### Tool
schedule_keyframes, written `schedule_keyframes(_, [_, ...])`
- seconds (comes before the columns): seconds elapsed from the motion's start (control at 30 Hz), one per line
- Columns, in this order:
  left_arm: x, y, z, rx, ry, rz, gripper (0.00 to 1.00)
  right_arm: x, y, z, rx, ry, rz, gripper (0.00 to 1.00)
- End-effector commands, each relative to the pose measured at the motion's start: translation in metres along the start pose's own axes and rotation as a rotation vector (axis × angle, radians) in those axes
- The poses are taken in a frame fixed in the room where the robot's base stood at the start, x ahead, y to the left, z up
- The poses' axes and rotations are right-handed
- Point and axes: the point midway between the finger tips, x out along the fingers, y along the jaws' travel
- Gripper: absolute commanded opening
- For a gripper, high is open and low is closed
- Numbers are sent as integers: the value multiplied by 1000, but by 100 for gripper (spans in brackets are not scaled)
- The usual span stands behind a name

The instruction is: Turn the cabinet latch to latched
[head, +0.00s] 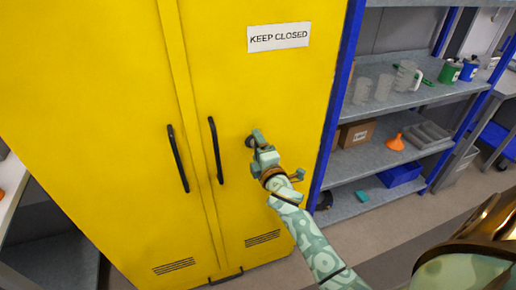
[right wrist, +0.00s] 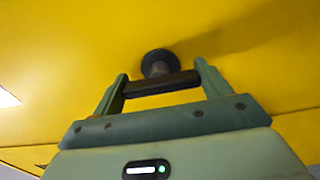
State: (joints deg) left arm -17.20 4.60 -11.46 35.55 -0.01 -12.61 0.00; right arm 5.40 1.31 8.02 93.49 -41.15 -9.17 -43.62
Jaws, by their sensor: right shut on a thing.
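The yellow cabinet (head: 265,90) stands closed in front of me, with two doors and a black handle on each. The cabinet latch (head: 249,141) is a dark round boss on the right door, to the right of the handles. In the right wrist view the latch (right wrist: 157,64) has a dark bar spanning between my fingers. My right gripper (head: 258,139) is shut on this bar, one finger at each end; it also shows in the right wrist view (right wrist: 161,76). In the head view the gripper hides most of the bar, so I cannot tell its angle. My left gripper is out of view.
A "KEEP CLOSED" sign (head: 278,37) is on the right door above the latch. The right door's handle (head: 216,150) is left of my gripper. A blue-framed shelf (head: 362,192) with jugs, boxes and an orange funnel (head: 396,142) stands to the right.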

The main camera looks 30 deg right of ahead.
Motion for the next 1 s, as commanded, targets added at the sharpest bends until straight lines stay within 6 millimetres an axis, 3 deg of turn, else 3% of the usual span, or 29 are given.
schedule_keyframes(0.5, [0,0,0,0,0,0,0,0,-1,0,22,0,-2,54])
schedule_keyframes(0.53, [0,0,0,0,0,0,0,0,-1,0,22,0,-2,85])
schedule_keyframes(0.6, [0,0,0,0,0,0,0,0,-1,0,21,0,-2,98])
schedule_keyframes(1.0, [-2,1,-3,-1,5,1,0,0,0,3,17,2,0,98])
